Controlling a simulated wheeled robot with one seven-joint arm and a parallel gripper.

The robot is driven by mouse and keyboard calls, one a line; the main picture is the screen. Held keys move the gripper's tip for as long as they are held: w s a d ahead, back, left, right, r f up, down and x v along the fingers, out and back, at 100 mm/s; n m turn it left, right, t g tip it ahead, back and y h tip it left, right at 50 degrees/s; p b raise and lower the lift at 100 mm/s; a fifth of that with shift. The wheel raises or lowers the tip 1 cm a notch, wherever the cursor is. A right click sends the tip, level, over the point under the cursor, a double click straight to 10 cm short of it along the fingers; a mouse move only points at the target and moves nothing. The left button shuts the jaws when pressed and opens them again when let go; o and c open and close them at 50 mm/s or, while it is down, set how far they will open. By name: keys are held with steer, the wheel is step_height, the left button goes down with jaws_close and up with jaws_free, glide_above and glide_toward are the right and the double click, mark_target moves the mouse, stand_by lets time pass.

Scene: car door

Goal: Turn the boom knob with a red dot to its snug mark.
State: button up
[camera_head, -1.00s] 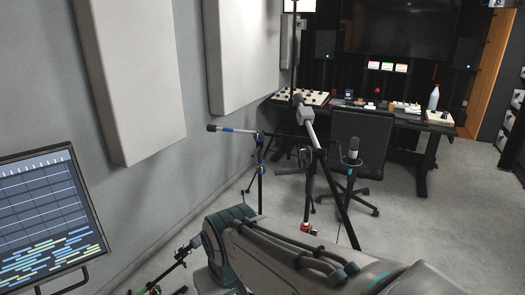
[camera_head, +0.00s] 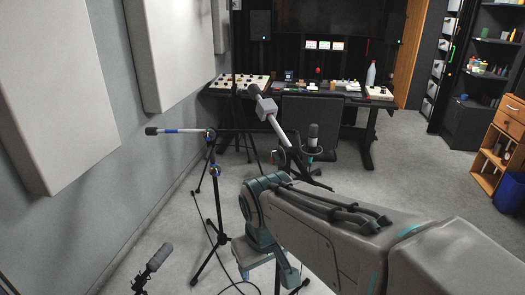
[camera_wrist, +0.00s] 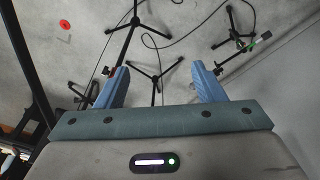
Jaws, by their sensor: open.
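Several microphone stands are ahead of me. In the head view, one stand carries a boom with blue and white bands (camera_head: 178,131), with a boom joint (camera_head: 211,135) at its right end and a second collar (camera_head: 215,171) lower on the pole. Another boom with a grey block (camera_head: 265,106) slants up beside it. No red-dotted knob or snug mark can be made out; the joints are too small. In the wrist view my gripper (camera_wrist: 160,86) is open and empty, its blue fingers pointing over stand legs (camera_wrist: 156,74) and the floor. My arm hides part of the stands in the head view.
A microphone in a round mount (camera_head: 313,136) stands before a dark chair (camera_head: 312,113). A desk with mixers (camera_head: 240,84) is at the back. A low microphone (camera_head: 158,257) is at bottom left. Cables lie on the floor; bare floor is at right. A red disc (camera_wrist: 65,25) shows in the wrist view.

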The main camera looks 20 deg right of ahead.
steer(key=w+d+f+n+g+h+b, duration=0.1)
steer(key=w+d+n+h, duration=0.1)
steer(key=w+d+n, duration=0.3)
steer(key=w+d+n+g+h+b, duration=0.1)
steer(key=w+n+g+h, duration=0.15)
steer(key=w, duration=0.45)
steer(key=n+t+h+b, duration=0.2)
steer(key=n+h+b, duration=0.1)
steer(key=n+h, duration=1)
glide_toward(272, 158)
steer(key=d, duration=0.9)
steer(key=shift+w+d+f, duration=0.1)
steer(key=shift+w+f, duration=0.1)
steer(key=shift+w, duration=0.2)
steer(key=shift+p, duration=0.3)
steer(key=c, duration=1)
